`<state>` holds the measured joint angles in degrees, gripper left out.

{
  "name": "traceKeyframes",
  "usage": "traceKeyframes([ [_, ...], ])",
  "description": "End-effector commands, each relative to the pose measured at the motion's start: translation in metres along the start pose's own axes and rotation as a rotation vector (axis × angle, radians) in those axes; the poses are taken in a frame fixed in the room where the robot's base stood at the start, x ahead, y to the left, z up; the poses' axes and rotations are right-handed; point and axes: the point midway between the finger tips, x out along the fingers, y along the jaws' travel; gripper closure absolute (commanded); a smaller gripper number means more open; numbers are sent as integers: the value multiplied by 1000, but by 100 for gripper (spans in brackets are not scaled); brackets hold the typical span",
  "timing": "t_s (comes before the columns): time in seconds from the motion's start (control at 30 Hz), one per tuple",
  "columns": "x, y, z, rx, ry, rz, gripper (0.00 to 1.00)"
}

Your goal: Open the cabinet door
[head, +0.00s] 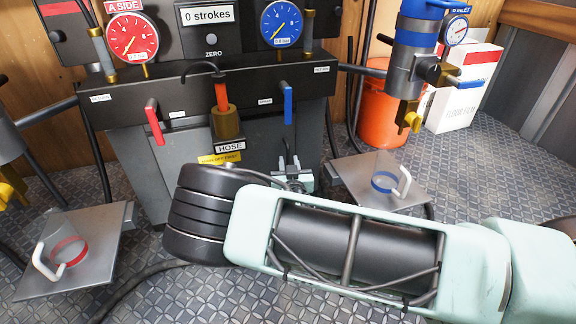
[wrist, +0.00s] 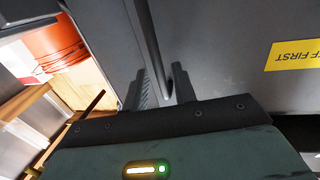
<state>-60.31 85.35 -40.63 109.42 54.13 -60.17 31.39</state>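A long dark upright bar, seemingly the door handle (wrist: 147,40), runs down between my fingers. My gripper (wrist: 160,88) has its two dark fingers apart, one on each side of the bar; contact is not clear. In the head view my gripper (head: 289,158) is small and partly hidden at the cabinet front. No open gap at the door shows.
Red (head: 153,122) and blue (head: 288,103) levers hang above the cabinet front. An orange bucket (head: 380,125) and white box (head: 465,95) stand at the back right.

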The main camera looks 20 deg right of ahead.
Motion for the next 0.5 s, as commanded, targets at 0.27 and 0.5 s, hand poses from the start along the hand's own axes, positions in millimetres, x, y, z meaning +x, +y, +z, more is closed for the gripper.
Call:
traceKeyframes([
  [0.27, 23, 0, 1, 0, 0, 0, 73],
  [0.5, 24, 0, 0, 0, -1, 0, 73],
])
